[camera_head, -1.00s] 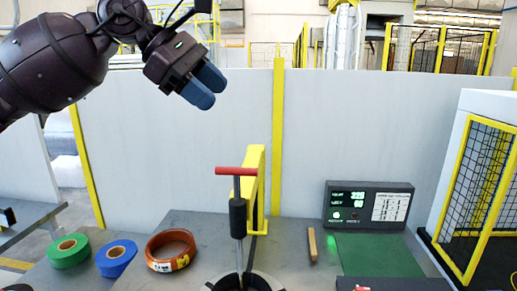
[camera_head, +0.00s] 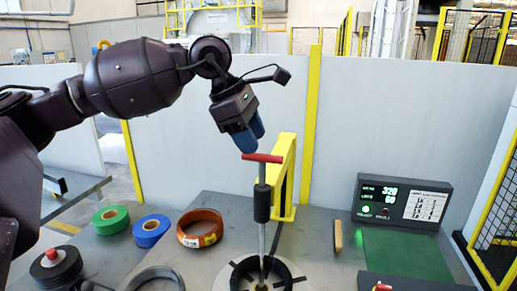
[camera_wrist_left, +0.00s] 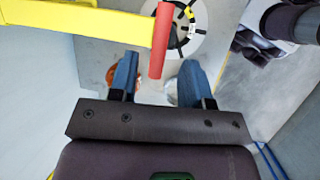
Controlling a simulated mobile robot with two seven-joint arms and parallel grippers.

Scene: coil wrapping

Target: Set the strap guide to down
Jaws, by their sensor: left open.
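The strap guide looks to be the upright rod (camera_head: 262,205) with a black sleeve and a red crossbar handle (camera_head: 262,158), beside a yellow bracket (camera_head: 287,175). The handle stands up at the top of the rod, above a round black-ringed opening (camera_head: 243,270). My left gripper (camera_head: 248,138) has blue fingers, points down and is just above the handle, apparently not touching it. In the left wrist view the open gripper (camera_wrist_left: 158,82) has the red handle (camera_wrist_left: 161,40) ahead, roughly in line with the gap between its fingers. My right gripper is not clearly seen.
An orange coil (camera_head: 184,238), a blue roll (camera_head: 151,223) and a green roll (camera_head: 110,212) lie to the left. A display box (camera_head: 405,188) and a green mat (camera_head: 400,255) are at the right. A grey partition stands behind.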

